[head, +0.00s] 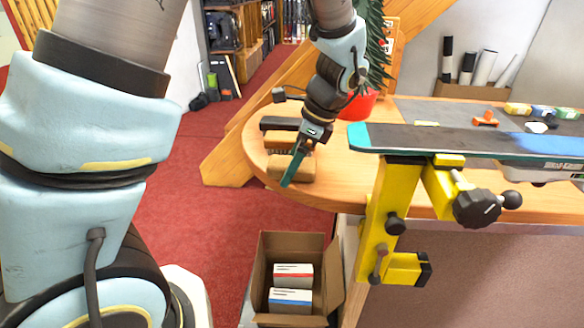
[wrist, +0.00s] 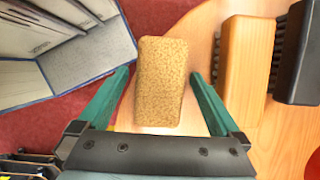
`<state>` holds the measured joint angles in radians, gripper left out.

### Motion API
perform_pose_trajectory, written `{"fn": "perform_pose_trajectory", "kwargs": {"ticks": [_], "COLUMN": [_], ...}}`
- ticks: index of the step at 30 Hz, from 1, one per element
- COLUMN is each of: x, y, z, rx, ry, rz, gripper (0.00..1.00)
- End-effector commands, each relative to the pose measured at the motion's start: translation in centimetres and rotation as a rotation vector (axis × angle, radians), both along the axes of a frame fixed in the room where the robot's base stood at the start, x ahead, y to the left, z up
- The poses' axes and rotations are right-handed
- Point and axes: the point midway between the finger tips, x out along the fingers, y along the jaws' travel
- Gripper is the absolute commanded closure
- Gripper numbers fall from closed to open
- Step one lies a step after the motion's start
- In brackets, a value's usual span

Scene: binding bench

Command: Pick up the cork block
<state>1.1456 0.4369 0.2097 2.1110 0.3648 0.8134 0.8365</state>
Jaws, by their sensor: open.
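The cork block (wrist: 160,82) is a speckled tan block with rounded corners, lying near the rounded end of the wooden bench top. In the head view the cork block (head: 306,172) is partly covered by a teal finger. My gripper (wrist: 159,76) is open, with one teal finger on each side of the block in the wrist view and a gap showing on both sides. In the head view my gripper (head: 294,167) points down at the block. Whether the fingertips are level with the block or above it is hard to tell.
A wooden-backed brush (wrist: 247,70) lies just right of the block, with a black brush (wrist: 301,52) beyond it. A ski (head: 430,137) in a yellow vise (head: 385,205) stands to the right. An open carton (head: 261,285) is on the floor below. A red pot (head: 360,104) stands behind.

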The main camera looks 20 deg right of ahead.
Motion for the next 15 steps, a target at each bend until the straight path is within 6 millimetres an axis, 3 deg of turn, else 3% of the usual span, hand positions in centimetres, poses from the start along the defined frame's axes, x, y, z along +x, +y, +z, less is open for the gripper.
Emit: {"fn": "perform_pose_trajectory", "kwargs": {"ticks": [2,15], "x": [-0.02,-0.02], "y": [0.01,0.01], "z": [-0.11,-0.09], "rx": [0.0,0.0], "ry": [0.001,0.001], "rz": [0.0,0.0], "gripper": [0.0,0.5]}}
